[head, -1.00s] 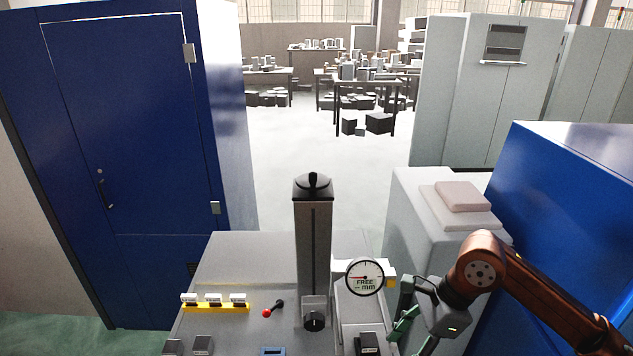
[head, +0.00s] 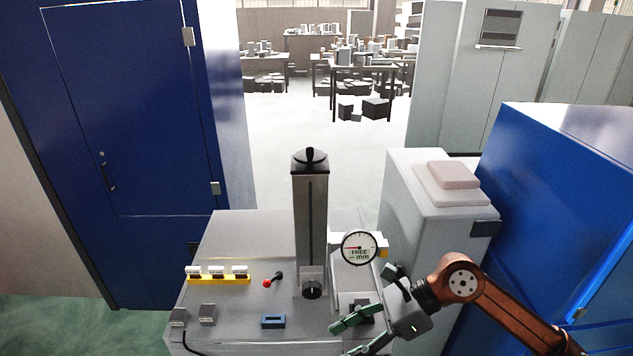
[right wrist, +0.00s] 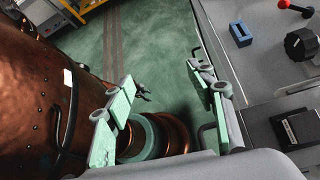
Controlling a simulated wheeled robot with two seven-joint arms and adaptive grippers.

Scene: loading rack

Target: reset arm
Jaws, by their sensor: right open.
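My right gripper (head: 347,336) is at the front right of the grey bench in the head view, its green fingers pointing left. The fingers are apart and nothing is between them. In the right wrist view the right gripper (right wrist: 160,112) also shows open and empty, with the green floor and some of my own copper-coloured parts behind it. I cannot make out my left gripper in either view.
The grey bench (head: 235,235) carries a tall column (head: 311,225), a dial gauge (head: 359,247), a yellow rack (head: 218,281), a red-knobbed lever (head: 267,284) and a blue block (head: 273,321). A blue cabinet (head: 560,190) stands right, a blue door (head: 130,120) left.

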